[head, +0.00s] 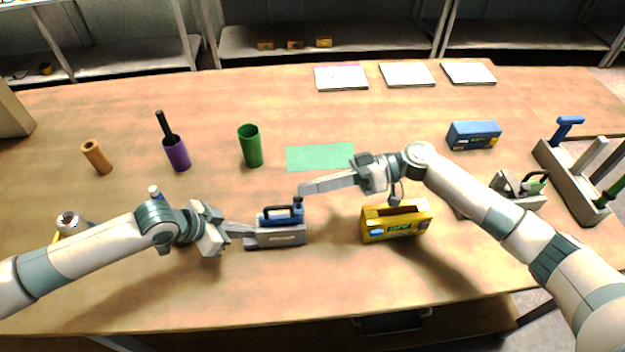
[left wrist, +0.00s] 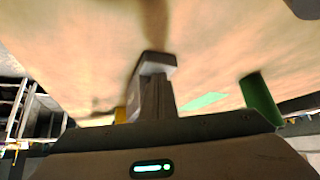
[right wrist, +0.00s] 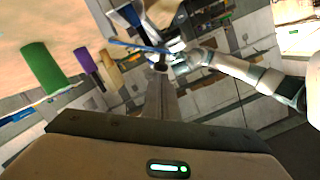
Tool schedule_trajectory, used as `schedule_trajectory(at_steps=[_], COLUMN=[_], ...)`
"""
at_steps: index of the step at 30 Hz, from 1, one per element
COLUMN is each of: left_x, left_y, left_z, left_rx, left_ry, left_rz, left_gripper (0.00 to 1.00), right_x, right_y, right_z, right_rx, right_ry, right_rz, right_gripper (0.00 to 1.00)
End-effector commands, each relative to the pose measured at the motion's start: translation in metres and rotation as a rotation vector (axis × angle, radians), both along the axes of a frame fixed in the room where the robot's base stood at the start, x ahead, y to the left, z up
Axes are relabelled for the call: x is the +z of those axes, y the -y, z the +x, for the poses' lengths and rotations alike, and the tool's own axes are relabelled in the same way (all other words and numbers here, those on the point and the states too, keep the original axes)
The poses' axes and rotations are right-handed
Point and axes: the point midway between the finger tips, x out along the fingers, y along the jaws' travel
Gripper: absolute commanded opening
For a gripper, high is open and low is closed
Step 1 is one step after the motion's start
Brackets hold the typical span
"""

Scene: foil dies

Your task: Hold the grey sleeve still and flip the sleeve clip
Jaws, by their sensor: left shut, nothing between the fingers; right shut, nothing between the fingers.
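The grey sleeve (head: 288,240) lies on the table in the middle of the head view. A blue piece with a black handle (head: 275,214) sits in its top. A small upright blue part (head: 297,207), perhaps the sleeve clip, stands at the right end. My left gripper (head: 248,232) is shut, its tip at the sleeve's left end; whether it touches is unclear. It also shows in the left wrist view (left wrist: 155,75). My right gripper (head: 303,190) is shut, its tip just above the upright blue part. In the right wrist view its fingertips (right wrist: 161,72) are close to a thin blue bar (right wrist: 140,45).
A yellow box (head: 397,223) stands right of the sleeve, under my right arm. A green mat (head: 320,157), green cup (head: 251,146) and purple cup (head: 176,153) lie behind. A blue box (head: 474,134) and a grey rack (head: 572,185) are at right. The table's front strip is clear.

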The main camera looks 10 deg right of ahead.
Motion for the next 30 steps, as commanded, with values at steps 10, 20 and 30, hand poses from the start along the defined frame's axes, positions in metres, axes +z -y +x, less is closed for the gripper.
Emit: schedule_trajectory(at_steps=[10,20,30], left_x=[-0.004,-0.004,-0.004], left_y=[-0.001,-0.002,-0.001], left_z=[-0.002,-0.002,-0.002], left_rx=[0.000,0.000,0.000], left_ry=[-0.006,-0.006,-0.006], left_rz=[0.006,0.006,0.006], left_gripper=[0.00,0.00,0.00], right_x=[-0.016,-0.032,-0.038], right_y=[0.000,0.000,0.000], right_z=[-0.025,-0.040,-0.044], right_rx=[0.001,0.001,0.000], right_ry=[0.291,0.488,0.489], right_rz=[-0.002,-0.002,-0.002], right_gripper=[0.00,0.00,0.00])
